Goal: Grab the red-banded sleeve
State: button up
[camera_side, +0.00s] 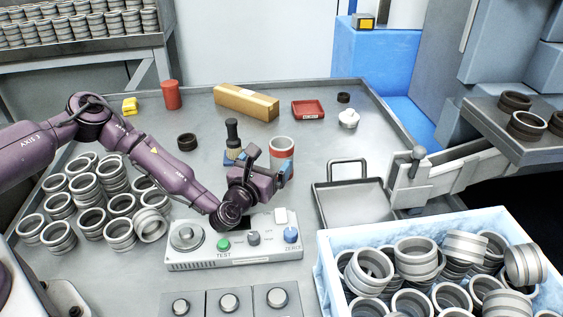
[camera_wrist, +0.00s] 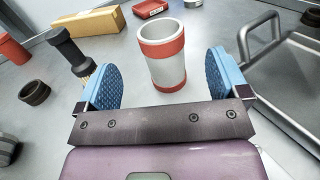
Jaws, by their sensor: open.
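The red-banded sleeve (camera_side: 281,158) stands upright on the metal table, a pale grey cylinder with red bands near its top and bottom. In the wrist view the sleeve (camera_wrist: 163,55) is ahead of my gripper, centred between the two blue pads but beyond them. My gripper (camera_side: 266,165) is open and empty, just left of the sleeve in the side view. In the wrist view my gripper (camera_wrist: 165,82) shows its pads spread wider than the sleeve. The sleeve's far side is hidden.
A black-handled brush (camera_side: 233,140) stands close left of my gripper. A grey button box (camera_side: 220,245) lies below it. A handled metal tray (camera_side: 352,203) is to the right. A blue crate (camera_side: 335,262) of rings is at front right. Stacked grey rings (camera_side: 85,187) crowd the left.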

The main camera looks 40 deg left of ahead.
aim_at(276, 150)
jog(key=shift+x, duration=4.2)
jog(key=shift+r, duration=0.1)
jog(key=c, duration=1.3)
jog(key=shift+o, duration=0.2)
jog(key=shift+r, duration=0.1)
